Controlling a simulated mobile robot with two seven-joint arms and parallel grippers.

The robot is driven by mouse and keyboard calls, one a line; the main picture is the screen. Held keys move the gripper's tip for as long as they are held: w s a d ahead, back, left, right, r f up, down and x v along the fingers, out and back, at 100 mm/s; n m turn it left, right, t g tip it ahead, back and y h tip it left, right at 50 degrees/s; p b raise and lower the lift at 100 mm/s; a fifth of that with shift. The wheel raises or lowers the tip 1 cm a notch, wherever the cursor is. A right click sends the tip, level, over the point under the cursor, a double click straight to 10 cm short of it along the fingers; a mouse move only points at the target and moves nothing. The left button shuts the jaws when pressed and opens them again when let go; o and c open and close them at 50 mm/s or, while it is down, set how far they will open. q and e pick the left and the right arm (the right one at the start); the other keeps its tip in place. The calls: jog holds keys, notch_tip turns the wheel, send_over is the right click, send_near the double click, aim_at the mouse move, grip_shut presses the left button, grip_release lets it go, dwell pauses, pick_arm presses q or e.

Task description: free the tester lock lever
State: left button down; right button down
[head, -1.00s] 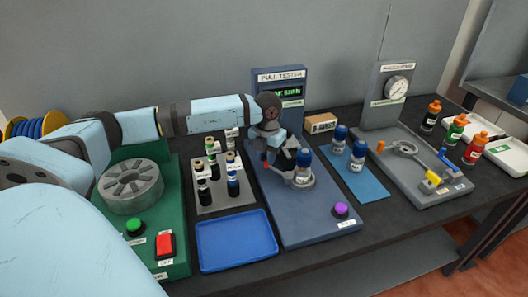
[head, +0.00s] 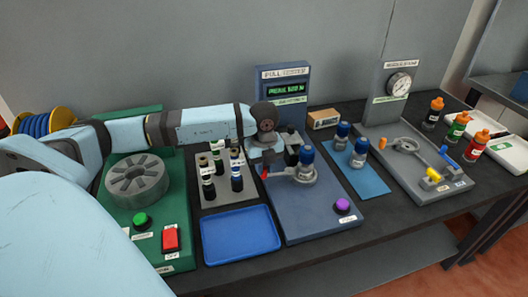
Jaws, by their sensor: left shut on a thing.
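The pull tester (head: 330,222) is a blue-grey base with an upright panel and a lit green display (head: 286,90). A blue-capped bottle (head: 306,153) stands upright in the round holder (head: 300,178) on the base. My left gripper (head: 266,164) is over the base, just left of this bottle, and is shut. A small red piece, seemingly the lock lever (head: 264,172), shows at its fingertips; the rest of the lever is hidden by the gripper. My right gripper is out of view.
A purple button (head: 342,206) is at the tester's front. An empty blue tray (head: 240,248) and a rack of dark vials (head: 210,190) lie to the left. Blue-capped bottles stand on a blue mat (head: 372,184) to the right, beside a gauge stand (head: 398,95).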

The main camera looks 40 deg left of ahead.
pick_arm(q)
jog(key=shift+s+d+n, duration=0.3)
jog(key=shift+d+n, duration=0.15)
jog(key=shift+n, duration=0.35)
jog(key=c, duration=1.3)
grip_release()
notch_tip(320, 180, up, 14)
